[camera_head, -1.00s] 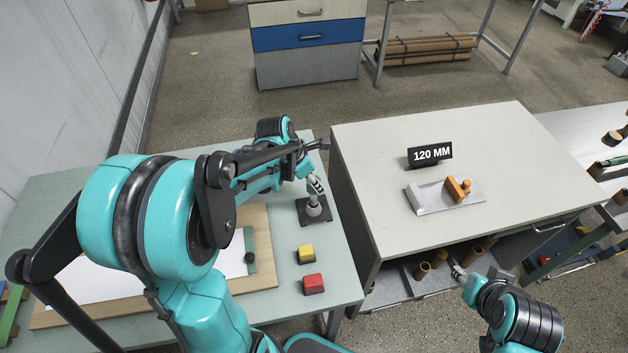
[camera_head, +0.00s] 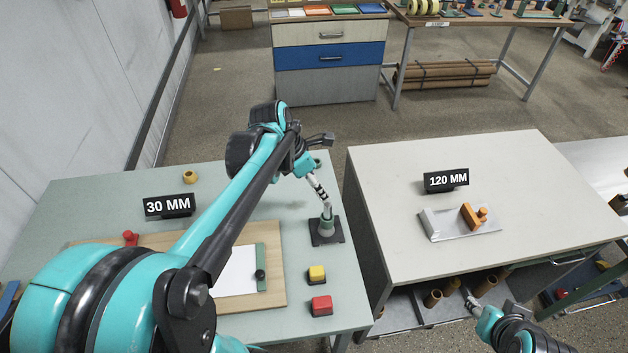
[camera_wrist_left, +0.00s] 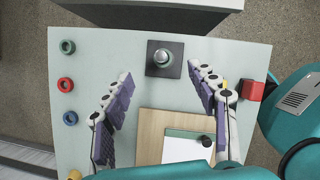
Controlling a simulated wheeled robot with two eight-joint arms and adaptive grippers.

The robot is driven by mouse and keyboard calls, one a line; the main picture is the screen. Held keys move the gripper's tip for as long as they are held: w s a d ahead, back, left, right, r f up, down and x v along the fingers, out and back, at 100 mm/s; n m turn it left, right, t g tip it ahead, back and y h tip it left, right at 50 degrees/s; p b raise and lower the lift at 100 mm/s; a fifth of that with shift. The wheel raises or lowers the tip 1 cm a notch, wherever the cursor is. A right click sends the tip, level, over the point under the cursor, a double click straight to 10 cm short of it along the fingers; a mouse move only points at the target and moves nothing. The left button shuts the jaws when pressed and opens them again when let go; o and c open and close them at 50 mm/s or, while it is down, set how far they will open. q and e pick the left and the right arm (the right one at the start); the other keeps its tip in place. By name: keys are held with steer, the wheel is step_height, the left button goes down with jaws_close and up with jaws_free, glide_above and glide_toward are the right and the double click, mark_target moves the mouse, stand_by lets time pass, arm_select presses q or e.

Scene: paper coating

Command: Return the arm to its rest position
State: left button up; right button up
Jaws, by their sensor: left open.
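In the head view I cannot tell whether the fingers touch the post. My right gripper (camera_head: 473,305) is low at the bottom right, beside the white-topped bench; its fingers are too small to read.
A board with white paper (camera_head: 235,272), a yellow button (camera_head: 317,274) and a red button (camera_head: 321,305) are on the green table. A 30 MM sign (camera_head: 168,206) stands at its left. The white-topped bench (camera_head: 400,180) holds a 120 MM sign (camera_head: 446,180) and an orange tool (camera_head: 473,215).

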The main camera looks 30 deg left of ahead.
arm_select(q)
steer(key=shift+v, duration=0.8)
steer(key=s+d+f+m+t+y+b, duration=0.1)
steer(key=s+d+f+m, duration=0.2)
steer(key=m, duration=1.1)
steer(key=s+d+f+m+t+y+b, duration=0.1)
steer(key=s+d+f+m, duration=0.3)
steer(key=m, duration=1)
steer(key=s+d+t+b, duration=0.1)
steer(key=s+d, duration=0.1)
steer(key=s, duration=0.2)
steer(key=shift+s+m+y+b, duration=0.25)
steer(key=shift+m+y+b, duration=0.05)
steer(key=shift+m+y, duration=0.1)
